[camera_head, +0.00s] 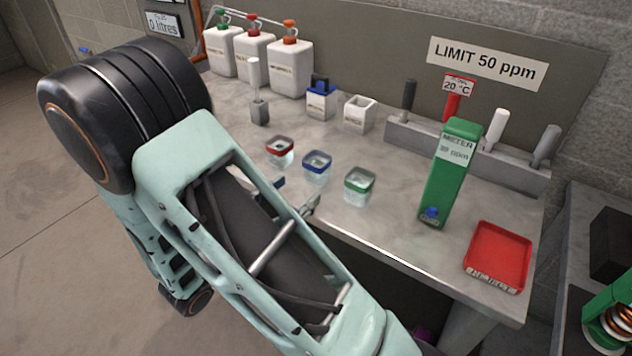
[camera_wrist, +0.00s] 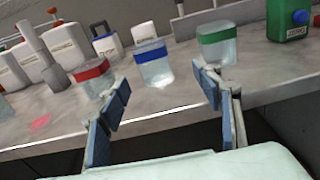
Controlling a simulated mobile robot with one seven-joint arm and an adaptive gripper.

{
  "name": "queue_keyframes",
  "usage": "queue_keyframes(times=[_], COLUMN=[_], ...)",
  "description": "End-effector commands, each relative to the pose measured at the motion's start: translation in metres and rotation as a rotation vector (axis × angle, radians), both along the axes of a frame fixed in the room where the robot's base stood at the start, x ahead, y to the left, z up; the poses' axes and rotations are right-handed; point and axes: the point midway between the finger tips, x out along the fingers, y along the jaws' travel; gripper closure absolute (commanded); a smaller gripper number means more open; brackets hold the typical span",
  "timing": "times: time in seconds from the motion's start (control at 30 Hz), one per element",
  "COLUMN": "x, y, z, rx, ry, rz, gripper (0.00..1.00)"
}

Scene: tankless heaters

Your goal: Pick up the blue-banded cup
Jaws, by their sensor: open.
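The blue-banded cup (camera_head: 316,167) is a clear square cup with a blue rim band, standing upright on the bench between the red-banded cup (camera_head: 280,151) and the green-banded cup (camera_head: 359,185). In the wrist view the blue-banded cup (camera_wrist: 154,63) stands beyond and between my fingertips, apart from them. My gripper (camera_wrist: 165,92) is open and empty, with blue-padded fingers in front of the bench's front edge. In the head view my arm hides most of the gripper. The red-banded cup (camera_wrist: 93,76) is near my left finger and the green-banded cup (camera_wrist: 216,45) is behind my right finger.
The grey bench (camera_head: 395,235) holds a green meter (camera_head: 450,175), a red tray (camera_head: 498,256) and a grey rack (camera_head: 465,155) at the right. White jugs (camera_head: 291,68), a blue-marked container (camera_head: 321,100) and a white open box (camera_head: 359,114) stand behind the cups.

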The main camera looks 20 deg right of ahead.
Motion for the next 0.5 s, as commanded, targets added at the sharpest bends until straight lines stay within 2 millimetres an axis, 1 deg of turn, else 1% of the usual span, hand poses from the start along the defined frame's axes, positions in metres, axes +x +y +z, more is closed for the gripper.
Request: queue_keyframes(times=[0.03, 0.13, 0.4, 0.5], x=[0.001, 0.005, 0.028, 0.033], y=[0.003, 0.002, -0.032, -0.039], z=[-0.009, -0.011, -0.009, -0.009], rx=[-0.014, -0.028, -0.029, -0.029], ry=[0.003, 0.003, 0.002, 0.002], rz=[0.008, 0.015, 0.016, 0.017], gripper=[0.41, 0.41, 0.41, 0.41])
